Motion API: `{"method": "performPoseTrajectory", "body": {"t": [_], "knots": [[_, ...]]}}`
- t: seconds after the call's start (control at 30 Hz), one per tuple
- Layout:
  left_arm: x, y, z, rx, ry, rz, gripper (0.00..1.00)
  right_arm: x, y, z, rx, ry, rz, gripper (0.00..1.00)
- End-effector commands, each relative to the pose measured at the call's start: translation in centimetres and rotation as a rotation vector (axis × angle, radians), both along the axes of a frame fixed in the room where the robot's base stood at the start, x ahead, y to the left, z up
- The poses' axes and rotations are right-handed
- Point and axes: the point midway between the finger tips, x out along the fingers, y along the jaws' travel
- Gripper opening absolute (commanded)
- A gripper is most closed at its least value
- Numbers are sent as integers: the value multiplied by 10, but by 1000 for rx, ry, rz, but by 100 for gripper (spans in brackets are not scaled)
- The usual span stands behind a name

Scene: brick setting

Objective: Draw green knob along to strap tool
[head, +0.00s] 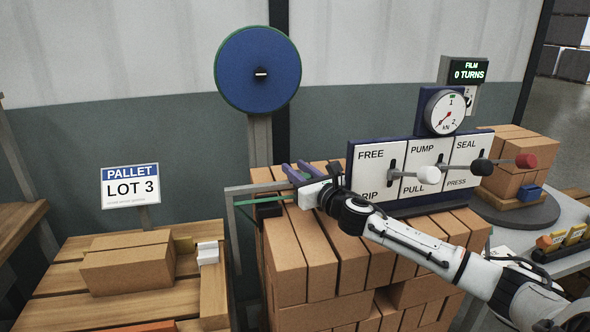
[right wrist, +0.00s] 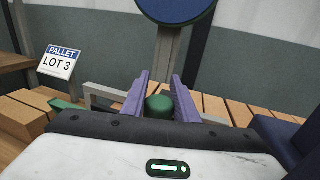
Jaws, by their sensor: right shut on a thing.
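The green knob (right wrist: 160,106) sits between the purple fingers of my right gripper (right wrist: 160,92), which is shut on it. In the head view my right gripper (head: 299,172) is above the left part of the brick stack, and the knob is hidden there. A green strap (head: 262,200) runs left from the gripper to a grey frame. The strap tool (head: 407,172) is a panel marked FREE/GRIP, PUMP/PULL and SEAL/PRESS, with black, white and red lever knobs and a dial (head: 445,111) on top. It stands to the right of my gripper, apart from it. My left gripper is out of view.
The brick stack (head: 320,270) fills the middle, with my right arm across it. A grey frame (head: 233,235) stands at its left. A blue reel (head: 258,70) on a post is behind. A PALLET LOT 3 sign (head: 130,187) is at left. A display (head: 469,72) reads FILM 0 TURNS.

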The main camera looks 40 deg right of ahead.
Motion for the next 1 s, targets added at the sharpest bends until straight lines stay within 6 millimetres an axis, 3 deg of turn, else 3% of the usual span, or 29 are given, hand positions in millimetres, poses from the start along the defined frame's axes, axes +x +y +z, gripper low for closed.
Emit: {"method": "performPoseTrajectory", "body": {"t": [0.37,0.4,0.5,0.83,1.0], "knots": [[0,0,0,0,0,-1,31,2,2,-2,4,2,9,0],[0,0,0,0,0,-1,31,1,2,-2,4,2,8,28],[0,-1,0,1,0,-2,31,1,2,-2,3,3,8,45],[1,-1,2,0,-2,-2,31,2,1,2,0,0,7,46],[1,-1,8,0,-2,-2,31,1,1,26,-6,-3,8,46]]}}
